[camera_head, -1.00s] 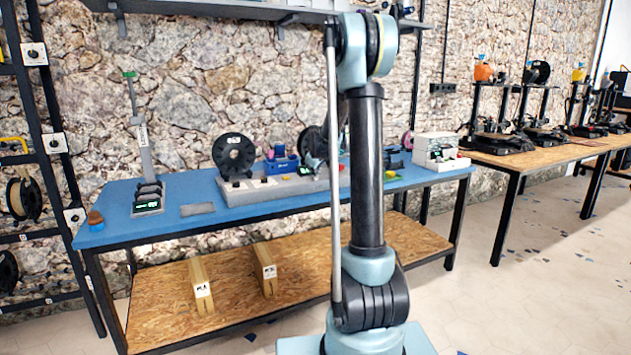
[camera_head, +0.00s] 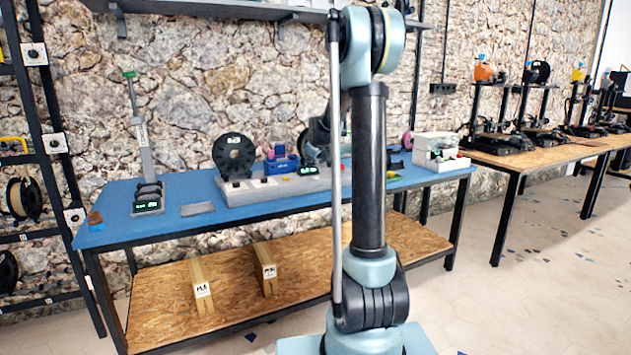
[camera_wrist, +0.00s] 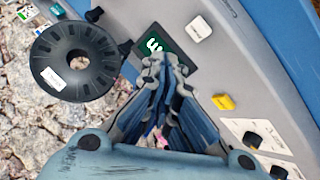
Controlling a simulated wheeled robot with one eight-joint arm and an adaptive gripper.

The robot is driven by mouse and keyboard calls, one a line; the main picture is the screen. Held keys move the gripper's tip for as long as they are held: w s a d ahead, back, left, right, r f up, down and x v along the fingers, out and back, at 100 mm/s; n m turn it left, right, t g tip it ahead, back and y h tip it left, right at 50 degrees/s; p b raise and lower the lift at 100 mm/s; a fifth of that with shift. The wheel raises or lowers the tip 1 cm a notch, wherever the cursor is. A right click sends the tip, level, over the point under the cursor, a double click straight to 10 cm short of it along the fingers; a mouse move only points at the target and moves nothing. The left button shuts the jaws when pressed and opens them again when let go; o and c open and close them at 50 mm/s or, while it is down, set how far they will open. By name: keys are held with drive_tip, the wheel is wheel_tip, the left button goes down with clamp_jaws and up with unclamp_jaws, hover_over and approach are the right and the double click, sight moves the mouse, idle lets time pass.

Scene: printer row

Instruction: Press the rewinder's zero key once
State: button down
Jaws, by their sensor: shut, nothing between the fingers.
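The rewinder is the long grey unit (camera_head: 235,193) on the blue bench. In the wrist view its grey top (camera_wrist: 222,62) carries a dark display (camera_wrist: 150,44) with bright digits, partly hidden by my fingertips. A white key (camera_wrist: 198,29) sits beside the display and a yellow key (camera_wrist: 223,101) sits lower right. I cannot read which one is the zero key. My gripper (camera_wrist: 168,70) is shut and empty, with its tips over the display's lower edge. Contact cannot be told. In the head view the arm hides most of the rewinder's right end.
A black spool (camera_wrist: 75,62) is left of my gripper in the wrist view. Dark knobs (camera_wrist: 253,140) on white plates are at lower right. On the bench, a height gauge (camera_head: 147,190) stands left and a white box unit (camera_head: 437,152) stands right.

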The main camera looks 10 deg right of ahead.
drive_tip(key=shift+r, duration=0.9)
drive_tip(key=shift+s, duration=0.4)
drive_tip(key=s+m+g, duration=0.2)
drive_tip(key=s+m, duration=0.1)
drive_tip(key=s, duration=1.3)
drive_tip(key=s+f+m+g, duration=0.1)
drive_tip(key=s+f, duration=0.4)
drive_tip(key=s, duration=0.8)
drive_tip(key=s+f+m+g, duration=0.2)
drive_tip(key=s+f, duration=0.3)
drive_tip(key=s, duration=0.8)
drive_tip(key=s+f+m+g, duration=0.2)
drive_tip(key=s+f, duration=0.4)
drive_tip(key=s, duration=0.7)
drive_tip(key=shift+s+d+m, duration=0.35)
drive_tip(key=shift+d+m, duration=0.05)
drive_tip(key=shift+d, duration=0.05)
